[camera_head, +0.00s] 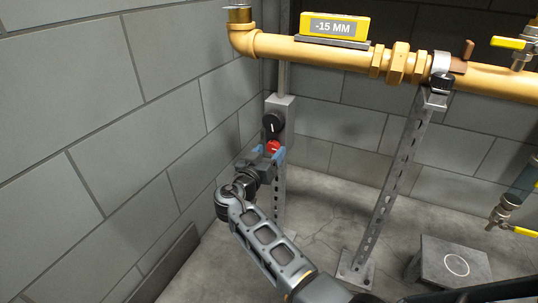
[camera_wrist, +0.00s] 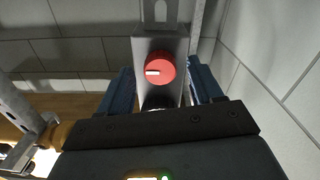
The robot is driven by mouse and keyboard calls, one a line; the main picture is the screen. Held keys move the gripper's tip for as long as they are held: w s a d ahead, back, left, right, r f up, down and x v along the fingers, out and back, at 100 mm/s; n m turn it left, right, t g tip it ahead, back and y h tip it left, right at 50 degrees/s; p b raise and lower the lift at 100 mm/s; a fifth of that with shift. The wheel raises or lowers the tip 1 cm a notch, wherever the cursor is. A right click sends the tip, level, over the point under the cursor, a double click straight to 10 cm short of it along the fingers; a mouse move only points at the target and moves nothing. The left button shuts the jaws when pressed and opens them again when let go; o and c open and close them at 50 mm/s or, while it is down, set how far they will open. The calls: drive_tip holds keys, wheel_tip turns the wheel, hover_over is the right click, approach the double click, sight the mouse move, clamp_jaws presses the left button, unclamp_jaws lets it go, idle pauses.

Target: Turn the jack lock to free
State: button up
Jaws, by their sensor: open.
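A grey post box (camera_head: 284,108) carries a black knob (camera_head: 272,122) with a light pointer mark and a red knob (camera_head: 273,147) below it. No lettering shows to tell which knob is the jack lock. In the wrist view the red knob (camera_wrist: 160,68) faces the camera, its white mark pointing left. My gripper (camera_head: 266,156) is open with blue fingertips, just in front of the box at the red knob's height. In the wrist view my gripper (camera_wrist: 163,90) has one finger on each side of the box. The black knob is mostly hidden there.
A yellow pipe (camera_head: 320,52) runs above, with a level display (camera_head: 334,25) reading -15 MM. A slotted support post (camera_head: 392,180) stands to the right. A block wall (camera_head: 120,120) is close on the left. A grey plinth (camera_head: 455,262) sits on the floor at right.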

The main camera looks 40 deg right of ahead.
drive_tip(key=shift+w+d, duration=0.1)
drive_tip(key=shift+d, duration=0.1)
drive_tip(key=c, duration=1.1)
